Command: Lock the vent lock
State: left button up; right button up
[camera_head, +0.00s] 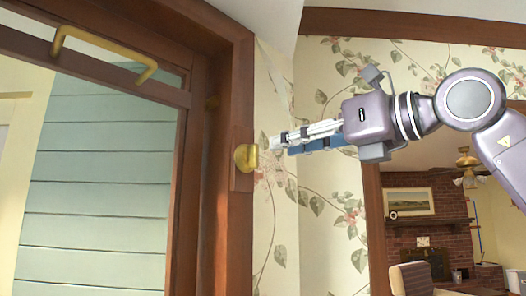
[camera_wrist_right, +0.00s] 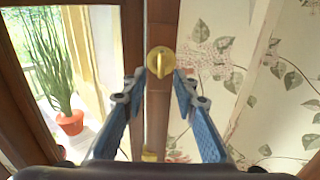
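A brass vent lock (camera_head: 246,157) is mounted on the brown wooden frame at the right side of the window. It also shows in the right wrist view (camera_wrist_right: 159,62), as a round plate with an upright tab in its middle. My right gripper (camera_head: 277,142) reaches in from the right, its tips just right of the lock. In the wrist view my right gripper (camera_wrist_right: 159,76) is open, its two blue fingers apart with the lock centred between their tips. I cannot tell whether a finger touches it. My left gripper is in neither view.
A brass bar handle (camera_head: 105,52) is on the window's upper part at the left. Another small brass piece (camera_wrist_right: 150,156) is lower on the frame. Floral wallpaper (camera_head: 325,230) covers the wall right of the frame. A potted plant (camera_wrist_right: 70,121) stands beyond the glass.

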aim_at(258, 153)
jog(key=p+x, duration=0.3)
jog(key=x, duration=0.4)
jog(key=shift+w+d, duration=0.1)
jog(key=shift+w+a, duration=0.3)
jog(key=shift+w, duration=0.05)
jog(key=shift+f, duration=0.1)
grip_shut()
